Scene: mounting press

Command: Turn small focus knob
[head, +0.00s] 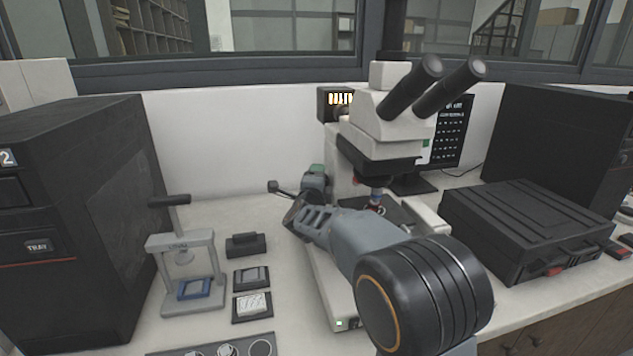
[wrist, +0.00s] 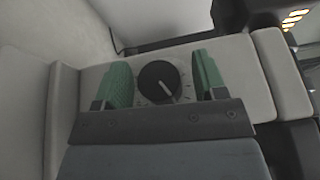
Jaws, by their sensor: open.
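The small focus knob (wrist: 159,82) is a black round dial with a white pointer line and tick marks around it, on the pale side of the microscope (head: 386,125). In the wrist view, my gripper (wrist: 159,80) has its two green fingers apart, one on each side of the knob. Gaps show between the fingers and the knob. I cannot tell how far the fingertips reach along its depth. In the head view, my gripper (head: 316,172) is at the microscope's left side, and the knob is hidden there.
A mounting press (head: 187,262) stands on the left of the bench, beside a large black cabinet (head: 80,215). Small trays (head: 252,279) lie in between. A black case (head: 525,225) is right of the microscope, with a dark monitor (head: 452,130) behind.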

